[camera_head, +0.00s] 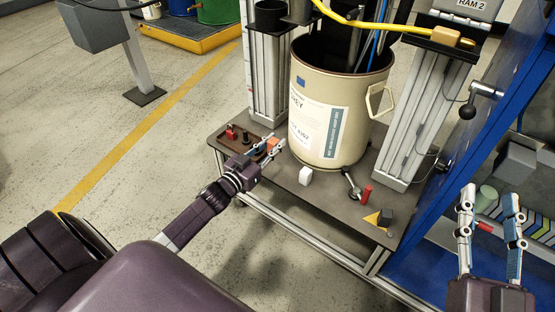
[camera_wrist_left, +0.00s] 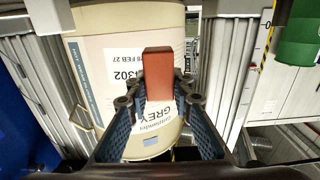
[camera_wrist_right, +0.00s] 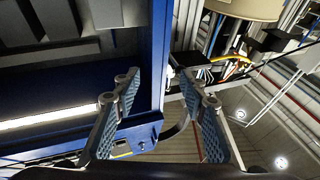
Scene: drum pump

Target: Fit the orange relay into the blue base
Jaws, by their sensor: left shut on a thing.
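The orange relay (camera_head: 272,145) is a small block between the fingers of my left gripper (camera_head: 268,148), over the left part of the pump's platform. In the left wrist view the relay (camera_wrist_left: 158,72) stands up between the two fingertips (camera_wrist_left: 160,92), with the drum behind it. My left gripper is shut on it. I cannot make out the blue base in any view; the gripper may hide it. My right gripper (camera_head: 491,205) is open and empty at the right, its fingers apart; they also show in the right wrist view (camera_wrist_right: 165,90).
A cream drum (camera_head: 327,125) stands on the grey platform (camera_head: 330,208). A brown tray (camera_head: 226,140) with small red and black parts lies left of it. A blue frame (camera_head: 500,90) is at right.

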